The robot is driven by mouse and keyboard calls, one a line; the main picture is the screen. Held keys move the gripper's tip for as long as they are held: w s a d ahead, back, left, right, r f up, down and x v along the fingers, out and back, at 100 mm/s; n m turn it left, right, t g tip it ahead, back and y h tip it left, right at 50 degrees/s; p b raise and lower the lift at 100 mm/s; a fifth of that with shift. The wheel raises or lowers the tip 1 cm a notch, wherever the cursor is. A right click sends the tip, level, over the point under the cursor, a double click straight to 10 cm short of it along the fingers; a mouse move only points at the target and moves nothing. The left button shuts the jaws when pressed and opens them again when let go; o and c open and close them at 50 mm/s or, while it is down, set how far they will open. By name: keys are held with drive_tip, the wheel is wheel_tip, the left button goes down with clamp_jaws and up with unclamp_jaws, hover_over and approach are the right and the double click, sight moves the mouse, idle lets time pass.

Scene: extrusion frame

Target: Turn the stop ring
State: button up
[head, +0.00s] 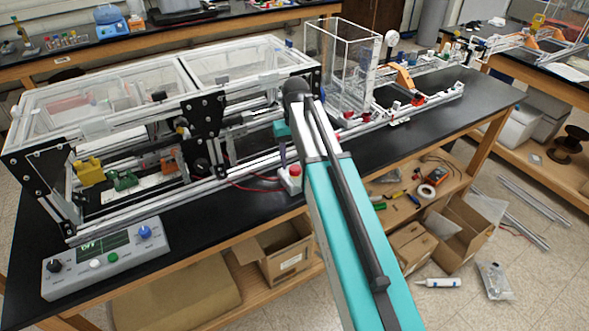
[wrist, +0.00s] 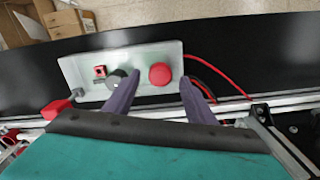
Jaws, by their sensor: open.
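I cannot make out a separate ring around the stop button. My gripper (wrist: 159,79) is open, its two purple fingers apart, one tip on either side of the red button in the picture. I see no contact, and the height gap cannot be told. In the head view the box (head: 289,182) with its red top (head: 295,170) is partly hidden by my arm.
A red cable (wrist: 220,75) runs right from the box. Aluminium rails (wrist: 255,107) and a red part (wrist: 56,109) lie close to the gripper. In the head view a clear-panelled extrusion frame (head: 190,188) stands left, and a grey control panel (head: 105,262) sits in front.

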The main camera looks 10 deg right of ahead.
drive_tip(key=shift+f+b, duration=0.55)
drive_tip(key=shift+f, duration=0.65)
drive_tip(key=c, duration=1)
